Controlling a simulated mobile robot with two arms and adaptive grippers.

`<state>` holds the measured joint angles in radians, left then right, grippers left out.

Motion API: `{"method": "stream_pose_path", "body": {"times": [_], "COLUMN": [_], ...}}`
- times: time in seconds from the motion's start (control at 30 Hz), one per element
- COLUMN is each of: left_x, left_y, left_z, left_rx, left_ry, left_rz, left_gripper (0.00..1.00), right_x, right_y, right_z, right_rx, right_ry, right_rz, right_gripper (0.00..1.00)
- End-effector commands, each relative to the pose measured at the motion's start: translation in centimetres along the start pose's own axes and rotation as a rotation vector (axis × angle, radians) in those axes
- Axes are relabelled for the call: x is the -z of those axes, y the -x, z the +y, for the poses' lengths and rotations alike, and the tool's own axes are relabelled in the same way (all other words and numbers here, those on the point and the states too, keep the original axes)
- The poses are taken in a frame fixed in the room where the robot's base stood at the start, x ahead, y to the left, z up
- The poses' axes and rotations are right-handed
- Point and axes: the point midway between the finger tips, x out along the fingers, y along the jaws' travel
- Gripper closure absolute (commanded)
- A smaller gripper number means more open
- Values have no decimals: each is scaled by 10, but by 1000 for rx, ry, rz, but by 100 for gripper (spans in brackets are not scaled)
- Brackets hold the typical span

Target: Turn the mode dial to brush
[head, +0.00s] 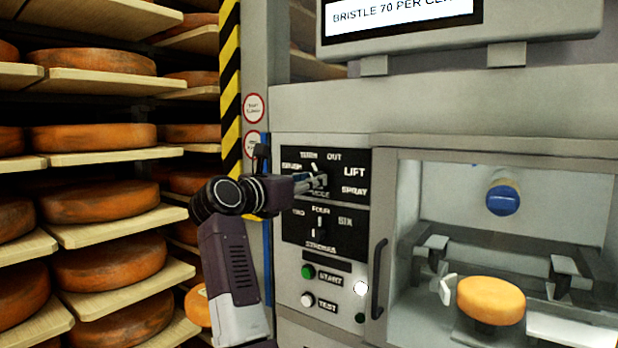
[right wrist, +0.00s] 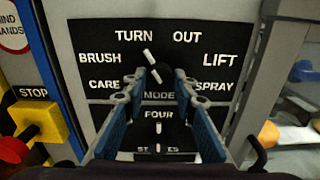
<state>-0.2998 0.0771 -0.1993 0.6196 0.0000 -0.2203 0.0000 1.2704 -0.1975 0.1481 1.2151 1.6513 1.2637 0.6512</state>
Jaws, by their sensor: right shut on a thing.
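The mode dial (right wrist: 150,54) sits on a black panel with the labels TURN, OUT, BRUSH, LIFT, CARE and SPRAY around it. Its white pointer line leans up and slightly left, closest to TURN; BRUSH is further left. My right gripper (right wrist: 164,76) is shut on the dial, with its two blue fingers reaching up to it from below in the right wrist view. In the head view my right gripper (head: 316,181) covers most of the dial from the left. My left gripper is not in view.
Below is the strokes dial (head: 320,228), then the green start button (head: 308,271) and white test button (head: 307,299). A door handle (head: 379,278) stands right of the panel. A cheese wheel (head: 491,299) sits in the machine. Racks of cheese (head: 92,138) fill the left.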

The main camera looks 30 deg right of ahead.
Motion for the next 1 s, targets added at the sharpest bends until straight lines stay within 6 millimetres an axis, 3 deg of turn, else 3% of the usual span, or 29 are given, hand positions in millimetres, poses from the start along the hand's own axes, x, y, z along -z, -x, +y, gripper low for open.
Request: {"method": "stream_pose_path", "body": {"times": [0.6, 1.0], "left_x": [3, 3], "left_y": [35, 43], "left_z": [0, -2], "left_rx": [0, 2], "left_ry": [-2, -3], "left_rz": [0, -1], "left_gripper": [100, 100], "right_x": [-1, 0], "right_y": [-1, -1], "right_z": [0, 0], "right_rx": [0, 1], "right_ry": [485, 614], "right_rz": [3, 2], "right_gripper": [98, 98]}}
